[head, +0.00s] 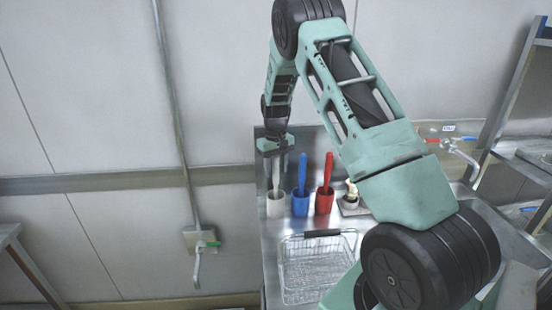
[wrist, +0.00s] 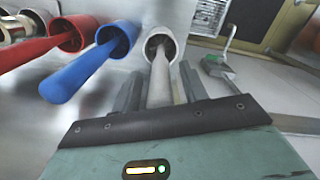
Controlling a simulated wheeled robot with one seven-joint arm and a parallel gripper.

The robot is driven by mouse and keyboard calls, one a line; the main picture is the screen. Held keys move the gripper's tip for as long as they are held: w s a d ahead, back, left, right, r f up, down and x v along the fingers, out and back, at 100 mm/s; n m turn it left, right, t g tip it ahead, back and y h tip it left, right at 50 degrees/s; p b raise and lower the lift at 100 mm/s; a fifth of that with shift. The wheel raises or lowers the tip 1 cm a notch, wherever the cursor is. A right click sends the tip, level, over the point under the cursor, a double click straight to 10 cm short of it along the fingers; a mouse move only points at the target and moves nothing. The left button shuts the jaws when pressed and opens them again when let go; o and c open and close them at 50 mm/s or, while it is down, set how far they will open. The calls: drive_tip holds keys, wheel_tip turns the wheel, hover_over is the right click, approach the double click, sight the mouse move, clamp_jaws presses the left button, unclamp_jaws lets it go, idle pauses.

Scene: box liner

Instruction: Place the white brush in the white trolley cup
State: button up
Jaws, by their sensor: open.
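The white brush (head: 276,178) stands in the white cup (head: 276,206) at the left end of the row, its handle pointing up. In the wrist view the brush handle (wrist: 160,85) runs from the white cup's mouth (wrist: 174,38) back toward my gripper (wrist: 160,88). My gripper's dark fingers are apart, one on each side of the handle; no grip on it shows. In the head view my gripper (head: 275,147) is above the white cup at the handle's upper end. The brush's lower end is hidden inside the cup.
A blue brush (head: 302,170) in a blue cup (head: 300,205) and a red brush (head: 327,172) in a red cup (head: 324,203) stand just right of the white cup. A wire basket (head: 318,267) lies in front. The wall (head: 90,90) is behind; a tap (head: 455,147) is right.

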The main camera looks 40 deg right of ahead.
drive_tip(key=r+b, duration=0.2)
drive_tip(key=r, duration=0.3)
drive_tip(key=r+b, duration=0.2)
drive_tip(key=r, duration=0.4)
drive_tip(key=shift+w+d+r, duration=0.1)
drive_tip(key=shift+w+r, duration=0.1)
drive_tip(key=shift+r, duration=0.1)
drive_tip(key=s+a+n+y, duration=0.1)
drive_tip(key=s+a+n, duration=0.3)
drive_tip(key=a, duration=1.2)
drive_tip(key=s+a+n, duration=0.1)
drive_tip(key=s+a, duration=0.5)
drive_tip(key=a, duration=0.9)
drive_tip(key=s+a+f+n, duration=0.1)
drive_tip(key=s+a+n, duration=0.2)
drive_tip(key=s, duration=0.8)
drive_tip(key=s+a+f+n, duration=0.2)
drive_tip(key=s+a, duration=0.5)
drive_tip(key=s, duration=0.5)
drive_tip(key=shift+s+n+h, duration=0.2)
drive_tip(key=shift+n+h, duration=0.1)
drive_tip(key=shift+n, duration=0.1)
drive_tip(key=shift+a, duration=0.1)
